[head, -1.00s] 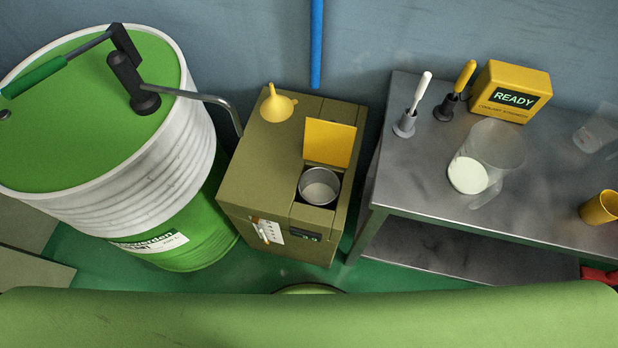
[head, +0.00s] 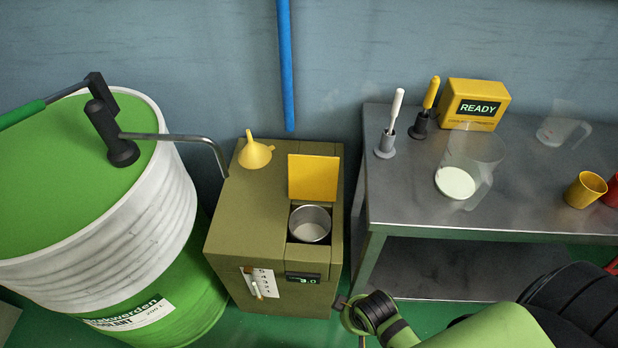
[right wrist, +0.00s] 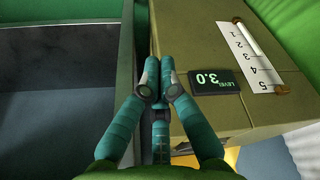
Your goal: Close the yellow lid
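The yellow lid (head: 313,178) stands open, upright at the back of a round metal cup opening (head: 310,224) on top of the olive box (head: 232,215). My right arm comes in from the lower right in the head view, with its wrist near the box's lower right corner; the fingers are hardly visible there. In the right wrist view my right gripper (right wrist: 158,65) has its fingertips together, with nothing seen between them. It is beside the box's front, near the level display (right wrist: 213,90), which reads 3.0. The lid is not clearly seen in that view. My left gripper is not in view.
A yellow funnel (head: 255,153) sits on the box's left top. A green and white drum (head: 150,215) with a pump spout stands left. A metal table (head: 400,205) at right holds brushes, a READY box (head: 474,105), a clear jug and cups.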

